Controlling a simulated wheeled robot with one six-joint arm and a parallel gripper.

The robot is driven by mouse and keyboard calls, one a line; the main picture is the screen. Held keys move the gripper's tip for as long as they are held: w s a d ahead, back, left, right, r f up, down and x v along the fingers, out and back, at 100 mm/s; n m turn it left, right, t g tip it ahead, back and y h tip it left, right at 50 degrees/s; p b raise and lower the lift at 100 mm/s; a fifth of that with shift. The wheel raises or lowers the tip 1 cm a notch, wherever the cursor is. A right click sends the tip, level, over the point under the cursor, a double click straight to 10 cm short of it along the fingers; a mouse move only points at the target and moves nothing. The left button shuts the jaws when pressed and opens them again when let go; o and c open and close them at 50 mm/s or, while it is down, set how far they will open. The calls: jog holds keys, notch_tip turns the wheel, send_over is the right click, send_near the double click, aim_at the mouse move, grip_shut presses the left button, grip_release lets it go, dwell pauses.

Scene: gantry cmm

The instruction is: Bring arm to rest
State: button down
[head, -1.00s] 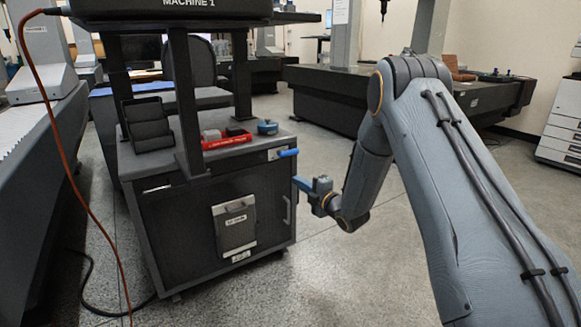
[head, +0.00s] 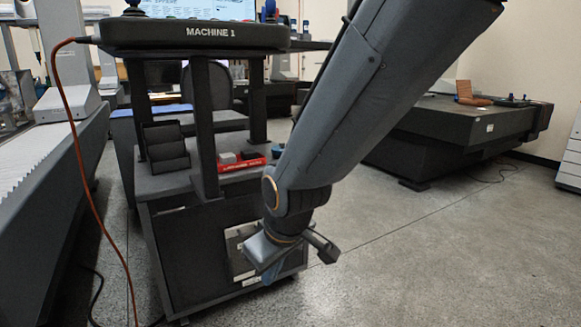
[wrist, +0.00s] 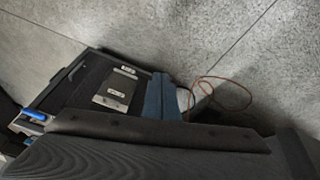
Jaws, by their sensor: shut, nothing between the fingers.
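My gripper (head: 272,272) hangs low in the head view, in front of the dark cabinet (head: 176,262), with my arm folded down from the upper right. In the wrist view its blue fingers (wrist: 162,98) are together, with nothing between them. They appear apart from the cabinet, which also shows in the wrist view (wrist: 58,92). My arm hides part of the cabinet's front and right side.
A console marked MACHINE 1 (head: 200,34) stands on posts above the cabinet. A red tray (head: 245,164) and a black stepped holder (head: 165,148) sit on the cabinet top. An orange cable (head: 84,178) hangs at left. Open floor (head: 420,265) lies to the right.

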jog(key=s+d+r+m+g, duration=0.1)
jog(key=s+g, duration=0.1)
jog(key=s, duration=0.7)
jog(key=s+d+m+g, duration=0.2)
jog(key=s, duration=0.6)
jog(key=d+r+m+h+p, duration=0.1)
jog(key=d+r+m+p, duration=0.2)
jog(key=d+r+p, duration=0.7)
jog(key=s+d+r+m+h+p, duration=0.1)
jog(key=d+r+m+p, duration=0.2)
jog(key=d+r+p, duration=0.7)
notch_tip(320, 180, up, 6)
jog(key=p, duration=1.2)
jog(key=shift+s+d+r, duration=0.15)
jog(key=shift+d+r, duration=0.05)
jog(key=c, duration=2.5)
grip_release()
